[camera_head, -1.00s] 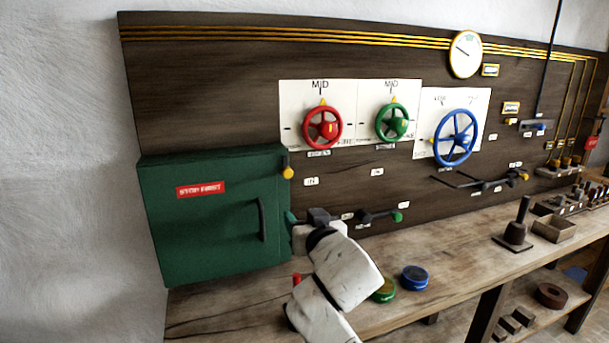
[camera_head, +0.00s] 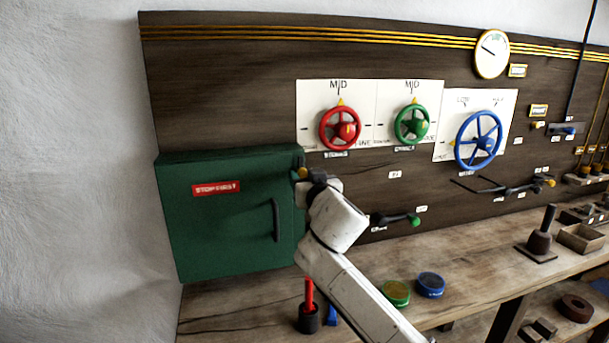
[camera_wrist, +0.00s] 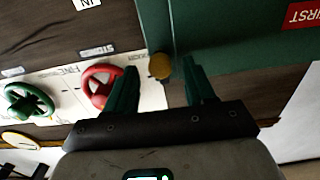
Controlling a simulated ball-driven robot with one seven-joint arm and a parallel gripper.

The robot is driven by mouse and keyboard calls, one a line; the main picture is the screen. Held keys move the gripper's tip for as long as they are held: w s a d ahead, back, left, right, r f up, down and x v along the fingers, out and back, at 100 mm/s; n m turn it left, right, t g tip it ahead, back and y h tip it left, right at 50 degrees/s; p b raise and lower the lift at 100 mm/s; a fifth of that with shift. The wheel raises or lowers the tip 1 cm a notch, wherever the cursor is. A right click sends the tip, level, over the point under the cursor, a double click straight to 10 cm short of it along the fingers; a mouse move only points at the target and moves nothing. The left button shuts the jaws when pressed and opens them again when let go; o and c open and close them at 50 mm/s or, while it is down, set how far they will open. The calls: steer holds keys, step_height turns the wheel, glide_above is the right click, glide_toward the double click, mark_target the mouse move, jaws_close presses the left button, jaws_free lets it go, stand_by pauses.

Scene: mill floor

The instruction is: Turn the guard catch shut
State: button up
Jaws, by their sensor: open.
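The green guard box (camera_head: 225,230) is on the left of the dark board. Its door looks shut, with a red "STOP FIRST" label and a black handle. The catch, with a yellow knob (camera_head: 302,173), is at the box's upper right edge. Its knob hangs at the lower end of a short dark lever. My gripper (camera_head: 307,182) is at the catch, partly hidden by my arm. In the wrist view the yellow knob (camera_wrist: 160,66) shows between the tips of my open green fingers. I cannot tell whether they touch it.
Red (camera_head: 340,128), green (camera_head: 412,125) and blue (camera_head: 478,140) wheels are mounted to the right. A green-tipped lever (camera_head: 414,220) sits below them. The bench (camera_head: 460,265) holds green and blue discs and a red-handled tool (camera_head: 309,300).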

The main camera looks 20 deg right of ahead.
steer(key=shift+w, duration=0.85)
jaws_close()
